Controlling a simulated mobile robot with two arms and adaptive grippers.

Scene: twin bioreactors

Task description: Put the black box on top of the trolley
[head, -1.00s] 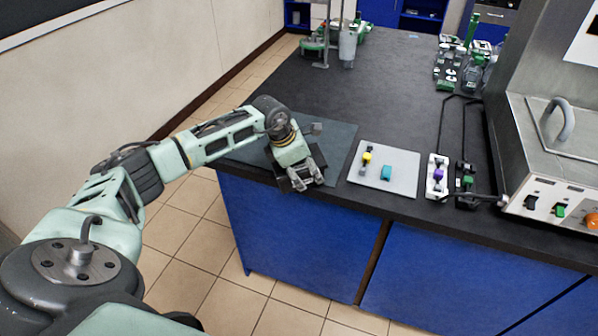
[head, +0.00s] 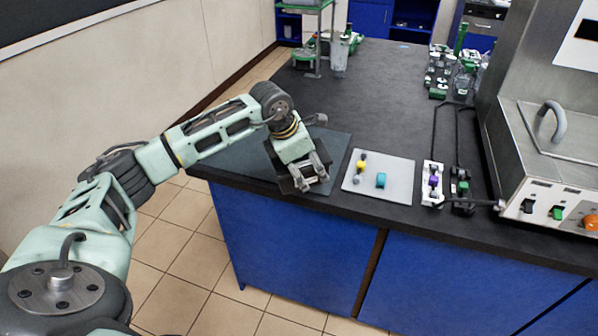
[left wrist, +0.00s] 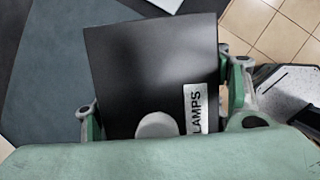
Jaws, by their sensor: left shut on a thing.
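The black box (left wrist: 150,60) fills the middle of the left wrist view, with a white label reading LAMPS. My left gripper (left wrist: 162,105) is shut on it, with one finger at each side. In the head view, my left gripper (head: 308,180) is low over the near left part of the dark bench, and only dark edges of the box show around it. I cannot tell whether the box touches the bench. A green-framed stand (head: 302,4) at the top edge is cut off; I cannot tell whether it is the trolley. My right gripper is out of view.
A blue-grey mat (head: 240,155) lies under the gripper area. To its right are a light mat (head: 400,190) with small yellow and teal items, two small switch units (head: 432,182), and a large metal machine (head: 560,150). Glassware (head: 455,70) stands at the back right. Tiled floor lies left.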

